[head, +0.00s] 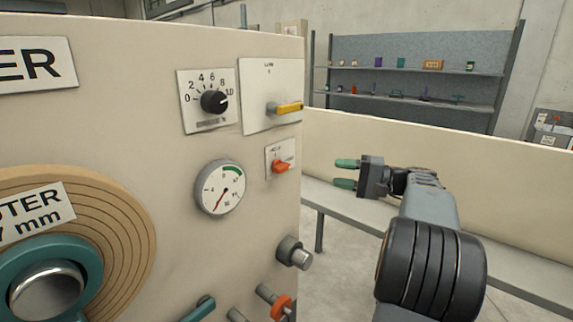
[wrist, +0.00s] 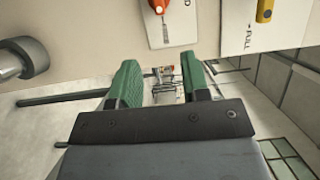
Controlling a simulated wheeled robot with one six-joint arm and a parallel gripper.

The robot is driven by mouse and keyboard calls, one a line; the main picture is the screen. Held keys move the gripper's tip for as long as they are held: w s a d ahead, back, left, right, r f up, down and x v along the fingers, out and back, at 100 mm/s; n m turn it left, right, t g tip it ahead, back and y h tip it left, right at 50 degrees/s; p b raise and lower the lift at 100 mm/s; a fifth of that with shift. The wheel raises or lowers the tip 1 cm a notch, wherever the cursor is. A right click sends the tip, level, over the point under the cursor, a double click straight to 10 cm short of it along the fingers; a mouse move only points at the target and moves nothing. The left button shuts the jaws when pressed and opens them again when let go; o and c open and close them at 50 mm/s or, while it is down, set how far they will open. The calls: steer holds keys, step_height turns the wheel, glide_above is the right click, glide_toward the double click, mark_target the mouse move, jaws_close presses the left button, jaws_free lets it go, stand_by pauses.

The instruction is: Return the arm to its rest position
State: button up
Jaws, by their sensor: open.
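My gripper (head: 347,174) is open and empty, with two green fingers apart. It is in the air to the right of the winder's cream panel (head: 255,215), pointing left in the head view. In the wrist view my gripper (wrist: 160,85) shows a clear gap between its fingers, with nothing held. The panel edge runs across the top of the wrist view, with an orange switch (wrist: 158,6) and a yellow handle (wrist: 265,10) beyond the fingertips. The fingers appear clear of the panel.
The panel carries a black dial (head: 214,102), a yellow lever (head: 289,108), an orange switch (head: 281,167), a gauge (head: 220,188) and a protruding grey knob (head: 294,253). A grey bench (head: 345,205) and low cream wall (head: 430,145) stand behind the arm. Shelves (head: 410,70) are farther back.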

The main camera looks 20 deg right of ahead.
step_height(320, 180, down, 10)
steer(key=m+g+h, duration=0.2)
steer(key=m+h, duration=0.1)
steer(key=h, duration=0.1)
steer(key=s+a+f+n+g+h+p, duration=0.1)
steer(key=s+a+f+g+h+p, duration=0.3)
steer(key=a, duration=0.3)
steer(key=s+a+r+n+g+h+p, duration=0.1)
steer(key=s+a+r+n+p, duration=0.2)
steer(key=a+p, duration=0.1)
steer(key=s+a+r+n+h+p, duration=0.2)
steer(key=s+a+n+p, duration=0.1)
steer(key=a, duration=0.3)
steer(key=s+a+r+n+g+h+p, duration=0.1)
steer(key=s+a+r+n+h+p, duration=0.1)
steer(key=s+a+r+n+p, duration=0.1)
steer(key=s+a+n+p, duration=0.1)
steer(key=a+n, duration=0.1)
steer(key=a, duration=0.1)
steer(key=shift+r+g+p, duration=0.3)
steer(key=shift+p, duration=0.1)
